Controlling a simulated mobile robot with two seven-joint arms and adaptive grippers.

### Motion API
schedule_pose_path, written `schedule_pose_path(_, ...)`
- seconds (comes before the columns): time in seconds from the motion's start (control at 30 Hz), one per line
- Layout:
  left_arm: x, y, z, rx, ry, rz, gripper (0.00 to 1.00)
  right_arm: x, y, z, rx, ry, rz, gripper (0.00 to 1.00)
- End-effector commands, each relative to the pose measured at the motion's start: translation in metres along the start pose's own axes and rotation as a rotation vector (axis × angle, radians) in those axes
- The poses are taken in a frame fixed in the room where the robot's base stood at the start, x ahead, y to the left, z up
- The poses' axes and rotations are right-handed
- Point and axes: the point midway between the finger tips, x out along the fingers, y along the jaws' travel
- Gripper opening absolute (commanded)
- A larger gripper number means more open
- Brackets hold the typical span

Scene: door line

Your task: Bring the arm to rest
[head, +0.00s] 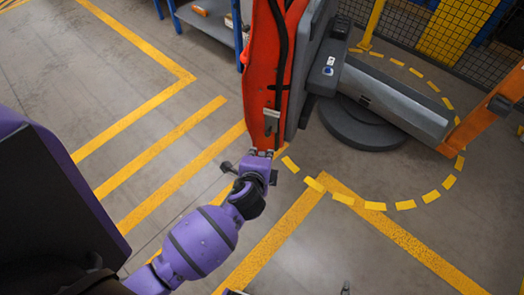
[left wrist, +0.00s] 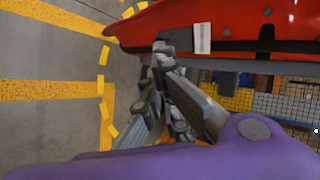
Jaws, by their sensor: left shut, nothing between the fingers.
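My left arm, purple with dark bands, reaches up from the bottom of the head view. My left gripper (head: 264,153) is shut and empty, with its fingertips at the lower end of a red door panel (head: 263,80). In the left wrist view the gripper (left wrist: 160,50) shows close to the edge of the red panel (left wrist: 230,25); whether it touches cannot be told. A light metal plate (head: 271,121) sits on the panel just above the fingertips. My right gripper is not in view.
A grey machine (head: 395,100) on a round dark base (head: 362,125) stands right of the panel, inside a dashed yellow floor ring. An orange part (head: 490,110) is at the right edge. A blue shelf (head: 210,25) stands behind. Striped floor at left is clear.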

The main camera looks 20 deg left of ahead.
Motion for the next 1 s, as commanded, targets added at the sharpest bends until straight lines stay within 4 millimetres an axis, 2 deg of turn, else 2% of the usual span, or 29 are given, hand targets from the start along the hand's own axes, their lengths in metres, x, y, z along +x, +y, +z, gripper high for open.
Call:
schedule_pose_path(0.57,0.000,-0.001,-0.002,-0.029,0.008,-0.004,0.00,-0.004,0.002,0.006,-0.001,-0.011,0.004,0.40)
schedule_pose_path(0.67,0.000,-0.003,-0.014,-0.140,0.060,-0.003,0.00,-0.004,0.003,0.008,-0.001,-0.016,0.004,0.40)
schedule_pose_path(0.77,-0.008,-0.001,-0.028,-0.350,0.142,0.027,0.00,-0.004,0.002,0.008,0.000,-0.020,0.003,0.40)
schedule_pose_path(0.87,-0.029,0.020,-0.027,-0.599,0.193,0.097,0.00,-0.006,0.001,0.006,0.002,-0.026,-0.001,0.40)
schedule_pose_path(1.0,-0.064,0.053,-0.012,-0.899,0.207,0.186,0.00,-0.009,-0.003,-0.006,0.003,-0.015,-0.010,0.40)
